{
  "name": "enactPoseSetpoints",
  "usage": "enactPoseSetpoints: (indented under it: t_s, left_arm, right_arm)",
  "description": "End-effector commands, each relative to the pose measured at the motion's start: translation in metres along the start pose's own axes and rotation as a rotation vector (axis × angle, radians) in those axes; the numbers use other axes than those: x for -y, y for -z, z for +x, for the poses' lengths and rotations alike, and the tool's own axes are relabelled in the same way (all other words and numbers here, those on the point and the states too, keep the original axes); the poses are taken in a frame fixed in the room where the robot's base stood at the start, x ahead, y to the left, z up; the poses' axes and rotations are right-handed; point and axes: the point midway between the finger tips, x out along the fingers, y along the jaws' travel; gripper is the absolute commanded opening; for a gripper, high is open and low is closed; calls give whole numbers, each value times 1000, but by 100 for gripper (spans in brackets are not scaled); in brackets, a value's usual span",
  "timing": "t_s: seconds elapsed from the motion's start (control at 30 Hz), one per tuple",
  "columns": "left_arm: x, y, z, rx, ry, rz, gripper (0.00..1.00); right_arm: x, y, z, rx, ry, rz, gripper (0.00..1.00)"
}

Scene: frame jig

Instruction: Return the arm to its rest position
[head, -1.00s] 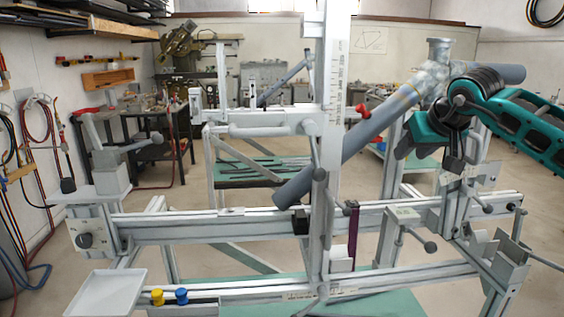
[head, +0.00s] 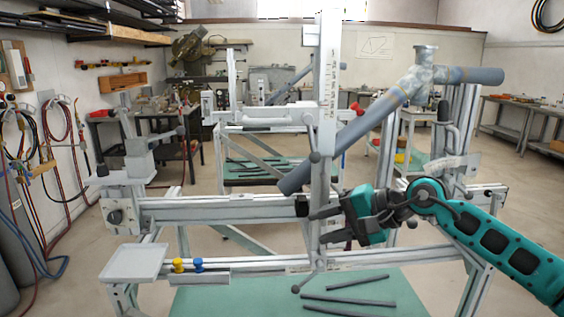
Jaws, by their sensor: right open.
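My right gripper (head: 318,226) is teal and black and comes in from the right. It is open and empty, its fingers pointing left in front of the jig's lower rail and the upright post. The frame jig (head: 220,210) is a pale grey rail frame. My arm hides part of the jig's right side. My left gripper is not in view.
A white tray (head: 133,262) is at the jig's left front, with a yellow knob (head: 178,265) and a blue knob (head: 198,265) beside it. Dark rods (head: 348,300) lie on the green surface (head: 240,295) below. Workbenches stand behind, with open floor between.

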Motion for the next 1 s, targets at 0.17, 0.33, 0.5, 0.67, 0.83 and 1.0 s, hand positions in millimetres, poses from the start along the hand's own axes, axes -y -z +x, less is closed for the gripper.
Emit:
enactPoseSetpoints:
  t_s: [0.17,0.33,0.5,0.67,0.83,1.0]
  left_arm:
    - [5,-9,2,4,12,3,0]
    - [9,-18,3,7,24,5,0]
    - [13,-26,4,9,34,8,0]
    - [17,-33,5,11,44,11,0]
    - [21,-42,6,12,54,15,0]
    - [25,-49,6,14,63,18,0]
  right_arm:
    - [-6,-66,36,252,247,647,43]
    - [-15,-94,42,483,428,1322,43]
    - [-46,-95,36,708,582,2025,43]
    - [-105,-89,29,920,741,2690,43]
    - [-196,-96,18,-819,-696,-2360,43]
    - [-293,-129,4,-639,-621,-1693,43]
